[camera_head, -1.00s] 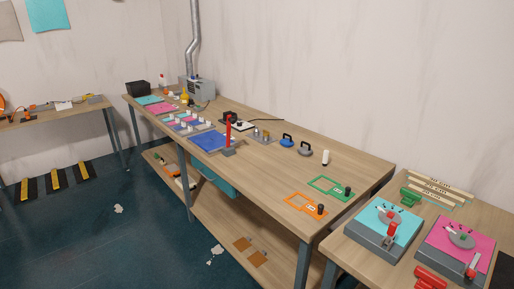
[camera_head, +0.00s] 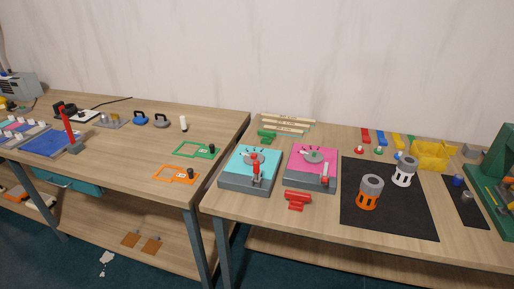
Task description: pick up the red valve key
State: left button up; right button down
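Several red things show, and I cannot tell for certain which is the valve key. A small red T-shaped piece (camera_head: 297,199) lies on the right table in front of the pink-topped fixture (camera_head: 312,167). A green piece of similar shape (camera_head: 267,136) lies behind the teal-topped fixture (camera_head: 249,167). Both fixtures carry a red-handled lever and a grey round part. A tall red upright handle (camera_head: 67,124) stands on the left table. Neither of my grippers is in view.
A black mat (camera_head: 405,222) holds an orange-and-grey cylinder (camera_head: 370,191) and a white-and-grey one (camera_head: 404,171). A yellow bin (camera_head: 431,154) and a green rack (camera_head: 493,175) stand at right. Orange and green outlines mark the left table.

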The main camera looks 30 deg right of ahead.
aim_at(297, 200)
jog(key=z, duration=1.25)
